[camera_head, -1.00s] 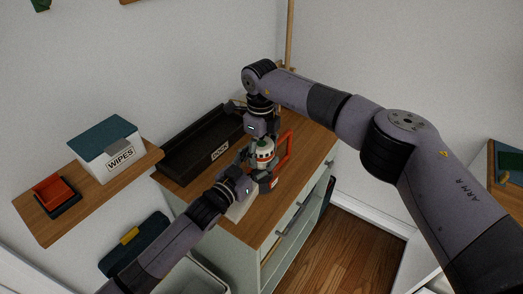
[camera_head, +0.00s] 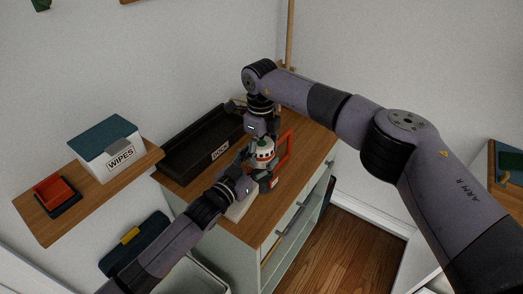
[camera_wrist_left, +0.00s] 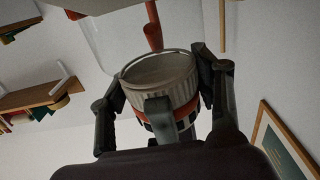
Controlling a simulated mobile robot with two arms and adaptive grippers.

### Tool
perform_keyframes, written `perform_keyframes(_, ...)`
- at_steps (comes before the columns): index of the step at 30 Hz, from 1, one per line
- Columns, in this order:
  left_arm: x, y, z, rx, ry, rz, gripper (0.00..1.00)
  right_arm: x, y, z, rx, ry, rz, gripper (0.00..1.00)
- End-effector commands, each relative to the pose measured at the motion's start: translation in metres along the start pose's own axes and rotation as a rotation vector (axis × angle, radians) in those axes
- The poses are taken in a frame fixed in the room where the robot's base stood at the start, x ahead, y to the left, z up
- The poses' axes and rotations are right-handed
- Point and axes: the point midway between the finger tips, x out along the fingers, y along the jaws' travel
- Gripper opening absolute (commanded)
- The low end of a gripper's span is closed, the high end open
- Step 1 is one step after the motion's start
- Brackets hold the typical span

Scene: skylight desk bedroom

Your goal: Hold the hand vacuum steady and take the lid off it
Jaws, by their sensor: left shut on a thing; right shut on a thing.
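In the left wrist view the two fingers (camera_wrist_left: 165,100) sit on either side of the round, ribbed body (camera_wrist_left: 165,75). The pale lid (camera_head: 265,144) is at the top of the vacuum. My right gripper (camera_head: 263,136) comes down from above and is shut on it. The fingers hide part of the lid, and I see no clear gap under it.
A black tray marked DOCK (camera_head: 195,150) lies behind and left on the wooden cabinet top (camera_head: 266,225). A wall shelf (camera_head: 95,208) at left holds a WIPES box (camera_head: 103,152) and a red-and-black tray (camera_head: 55,195). Cabinet space right of the vacuum is mostly clear.

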Motion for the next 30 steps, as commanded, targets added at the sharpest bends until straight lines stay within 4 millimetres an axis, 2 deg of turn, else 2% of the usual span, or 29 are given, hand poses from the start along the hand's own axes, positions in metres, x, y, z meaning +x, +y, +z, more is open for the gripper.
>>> perform_keyframes(5,-0.001,0.001,0.005,-0.002,-0.009,0.001,0.00,-0.003,-0.004,0.001,0.007,-0.008,-0.009,0.26)
perform_keyframes(6,-0.001,0.001,0.005,-0.002,-0.010,0.001,0.00,-0.003,-0.004,0.001,0.007,-0.008,-0.009,0.60)
perform_keyframes(14,-0.001,0.001,0.005,-0.004,-0.010,0.000,0.00,-0.002,-0.003,0.000,0.004,-0.004,-0.006,0.78)
perform_keyframes(24,-0.001,0.001,0.005,-0.005,-0.011,0.000,0.00,-0.002,-0.001,0.000,0.001,-0.002,-0.003,0.79)
perform_keyframes(30,-0.001,0.001,0.005,-0.005,-0.011,0.000,0.00,-0.020,-0.001,0.001,0.001,-0.003,-0.004,0.79)
